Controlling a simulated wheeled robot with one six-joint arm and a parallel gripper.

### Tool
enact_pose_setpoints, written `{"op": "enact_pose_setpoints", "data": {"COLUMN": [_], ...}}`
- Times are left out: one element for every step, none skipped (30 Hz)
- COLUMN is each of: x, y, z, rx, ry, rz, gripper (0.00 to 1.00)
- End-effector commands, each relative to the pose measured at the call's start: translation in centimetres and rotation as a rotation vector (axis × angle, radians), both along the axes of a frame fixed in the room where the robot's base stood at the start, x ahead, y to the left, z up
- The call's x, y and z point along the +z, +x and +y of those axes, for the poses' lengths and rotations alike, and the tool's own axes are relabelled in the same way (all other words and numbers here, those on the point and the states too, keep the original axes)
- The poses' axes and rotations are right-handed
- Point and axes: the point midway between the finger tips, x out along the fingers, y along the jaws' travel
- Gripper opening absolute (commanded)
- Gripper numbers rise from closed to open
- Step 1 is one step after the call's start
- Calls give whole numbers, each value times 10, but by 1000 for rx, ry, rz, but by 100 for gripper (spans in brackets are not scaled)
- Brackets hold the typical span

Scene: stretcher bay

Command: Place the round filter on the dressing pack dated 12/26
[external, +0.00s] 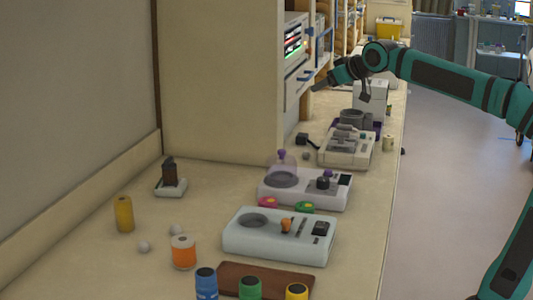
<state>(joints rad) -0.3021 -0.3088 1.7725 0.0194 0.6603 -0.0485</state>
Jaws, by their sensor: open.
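My gripper (340,92) is at the end of the teal arm, at the upper middle of the external view. Its dark fingers are spread open, with nothing seen between them. It is above the far part of the counter, in front of the shelf unit. I cannot pick out the round filter or a dressing pack dated 12/26; no date is readable at this size.
The long beige counter (95,262) carries several devices: a pale one (235,238) in front, a second (268,197) with a clear dome, and a grey one (335,158) farther back. Colored jars, including an orange-banded one (184,252), stand nearer. The left rear counter is mostly free.

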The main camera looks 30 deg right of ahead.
Motion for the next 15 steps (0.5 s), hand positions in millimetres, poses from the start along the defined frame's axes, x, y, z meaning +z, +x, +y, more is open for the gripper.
{"op": "enact_pose_setpoints", "data": {"x": [0, -1, -3, -4, -6, -8, -10, -12, -15, -17, -20, -24, -27, -31, -35], "y": [-15, -22, -32, -40, -47, -58, -66, -73, -84, -92, -100, -111, -119, -127, -138], "z": [-16, -24, -34, -42, -49, -59, -66, -73, -81, -88, -94, -102, -108, -114, -121], "rx": [-20, -32, -47, -57, -69, -83, -94, -106, -120, -130, -141, -155, -166, -177, -190], "ry": [9, 14, 21, 26, 31, 37, 42, 47, 52, 57, 59, 65, 68, 72, 75], "rz": [-27, -42, -63, -80, -95, -115, -133, -148, -169, -187, -202, -223, -241, -256, -279], "gripper": [62, 62, 62, 62, 62, 62, 62, 62, 62, 62, 62, 62, 62, 62, 62]}}
